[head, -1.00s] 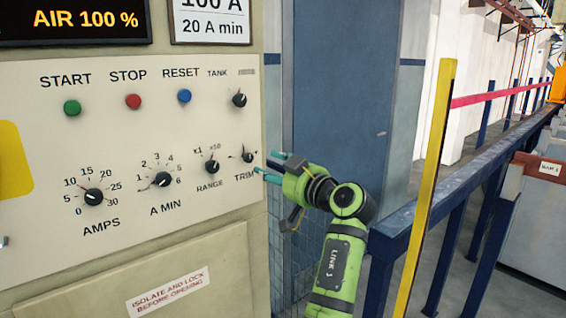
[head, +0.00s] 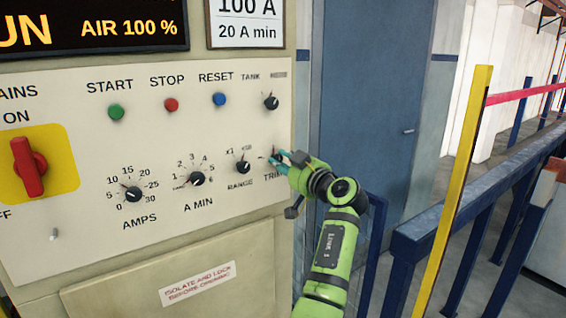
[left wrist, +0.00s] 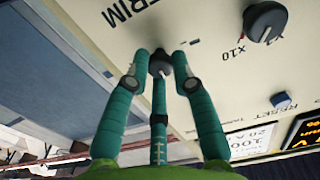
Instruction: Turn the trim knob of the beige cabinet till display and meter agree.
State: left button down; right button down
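The beige cabinet (head: 60,255) carries a sloping pale panel of knobs and buttons. The small black trim knob (left wrist: 160,63) is at the panel's right edge; in the head view my fingers partly cover it, so its pointer cannot be read. My left gripper (head: 277,160) is at this knob. In the left wrist view its teal fingertips (left wrist: 160,68) stand close around the knob, with no clear gap at its sides. The dark display (head: 95,27) reads "AIR 100 %" and part of "UN"; its upper part is cut off. No meter is in view. My right gripper is not in view.
The range knob (head: 243,168) is just left of my fingers and the tank knob (head: 271,102) above them. A red switch (head: 28,167) on a yellow plate is at the left. A blue railing (head: 460,225) and yellow post (head: 450,190) stand to the right.

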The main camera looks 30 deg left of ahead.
pick_arm(q)
jog(key=shift+f+m, duration=0.2)
jog(key=shift+m, duration=0.1)
jog(key=m+b, duration=0.1)
jog(key=m, duration=0.6)
jog(key=shift+m+p, duration=0.8)
jog(key=shift+m, duration=1.2)
jog(key=shift+f, duration=0.1)
jog(key=c, duration=1.1)
grip_release()
jog(key=shift+o, duration=0.2)
